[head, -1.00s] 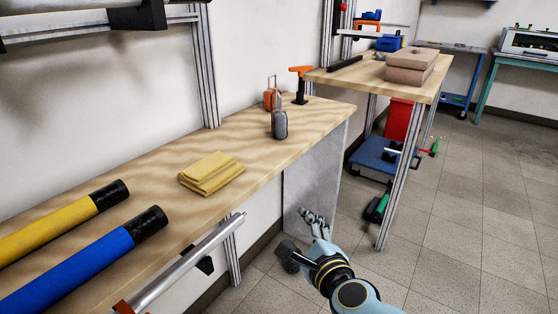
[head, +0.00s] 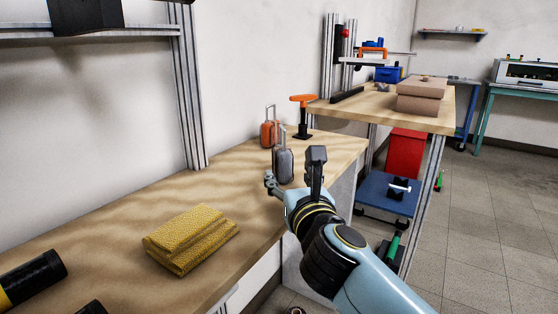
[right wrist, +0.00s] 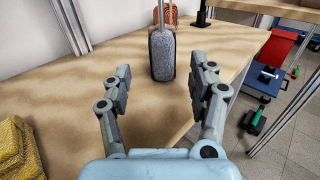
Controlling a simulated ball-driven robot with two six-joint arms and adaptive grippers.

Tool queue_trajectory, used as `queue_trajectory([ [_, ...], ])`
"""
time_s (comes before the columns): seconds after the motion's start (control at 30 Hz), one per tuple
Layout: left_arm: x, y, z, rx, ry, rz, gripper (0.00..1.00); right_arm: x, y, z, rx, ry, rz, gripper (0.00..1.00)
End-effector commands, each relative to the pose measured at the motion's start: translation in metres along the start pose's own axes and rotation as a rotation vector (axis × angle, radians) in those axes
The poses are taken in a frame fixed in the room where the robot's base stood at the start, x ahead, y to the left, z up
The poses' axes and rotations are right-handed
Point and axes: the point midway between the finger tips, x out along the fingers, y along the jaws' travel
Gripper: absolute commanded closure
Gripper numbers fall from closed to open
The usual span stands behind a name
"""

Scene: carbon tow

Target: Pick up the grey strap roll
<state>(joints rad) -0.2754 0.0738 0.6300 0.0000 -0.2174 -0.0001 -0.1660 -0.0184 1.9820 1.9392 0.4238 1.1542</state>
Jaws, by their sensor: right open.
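The grey strap roll (head: 283,165) stands upright on the wooden bench with a thin loop rising from its top. In the right wrist view it (right wrist: 162,55) stands ahead of and between my open fingers, not touched by them. My right gripper (head: 294,172) is open and empty, just in front of the roll, at the bench's front edge. It also shows in the right wrist view (right wrist: 160,85). An orange roll (head: 268,134) of similar shape stands behind the grey one. My left gripper is not in view.
A folded yellow cloth (head: 190,238) lies on the bench (head: 110,235) to the left. A black-and-orange tool (head: 303,115) stands behind the rolls. A second table (head: 380,110) with tan blocks (head: 420,97) is further back. Bare bench lies around the grey roll.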

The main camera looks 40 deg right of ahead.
Motion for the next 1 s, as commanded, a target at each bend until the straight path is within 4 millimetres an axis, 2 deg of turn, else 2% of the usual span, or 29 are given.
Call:
queue_trajectory([
  [0.1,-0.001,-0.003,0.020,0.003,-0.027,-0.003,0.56,0.022,0.000,0.002,-0.003,-0.004,0.001,0.40],
  [0.2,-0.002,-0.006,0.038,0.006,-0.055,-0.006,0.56,0.035,0.000,0.001,-0.003,-0.002,0.000,0.40],
  [0.3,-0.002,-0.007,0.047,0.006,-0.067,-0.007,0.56,0.042,-0.001,0.001,-0.003,-0.001,-0.001,0.40],
  [0.47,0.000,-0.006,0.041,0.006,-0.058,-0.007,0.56,0.063,-0.003,0.004,-0.005,-0.003,0.000,0.40],
  [0.67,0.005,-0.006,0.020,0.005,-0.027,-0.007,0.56,0.089,-0.003,0.004,-0.003,-0.001,0.000,0.40],
  [0.77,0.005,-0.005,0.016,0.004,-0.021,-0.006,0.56,0.093,-0.003,0.004,-0.003,0.000,0.000,0.40],
  [0.93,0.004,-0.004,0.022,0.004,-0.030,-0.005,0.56,0.093,-0.003,0.004,-0.003,0.000,0.000,0.40],
  [1.0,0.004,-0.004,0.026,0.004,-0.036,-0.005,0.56,0.093,-0.003,0.004,-0.003,0.000,0.000,0.48],
])
